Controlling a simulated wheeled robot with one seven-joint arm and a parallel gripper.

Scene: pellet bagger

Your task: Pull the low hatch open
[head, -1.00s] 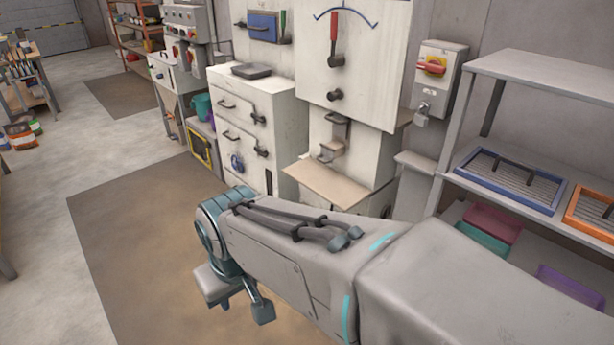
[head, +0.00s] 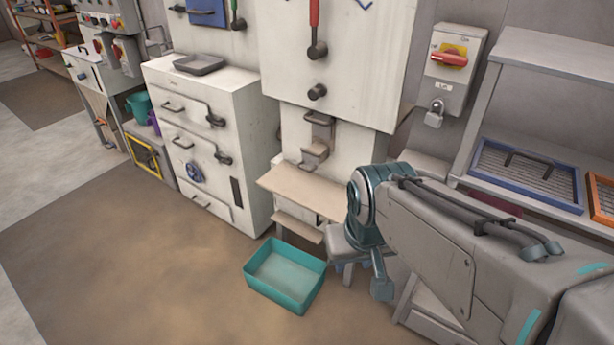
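The white cabinet (head: 258,150) stands left of centre in the head view, with several hatches one above another. Its lowest hatch (head: 216,211) is a narrow panel near the floor with a small dark bar handle (head: 201,203). It looks shut, flush with the front. Above it are a middle hatch (head: 177,160) with a blue handwheel (head: 196,173) and an upper hatch (head: 178,113), each with a dark handle and latch. My arm comes in from the right, its end well right of the cabinet and apart from it. My gripper's fingertips cannot be made out clearly.
A teal bin (head: 284,292) is on the floor between the cabinet and my arm. A beige ledge (head: 305,193) juts from the machine behind it. A shelf with framed screens (head: 527,174) stands at right. The brown floor left of the bin is clear.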

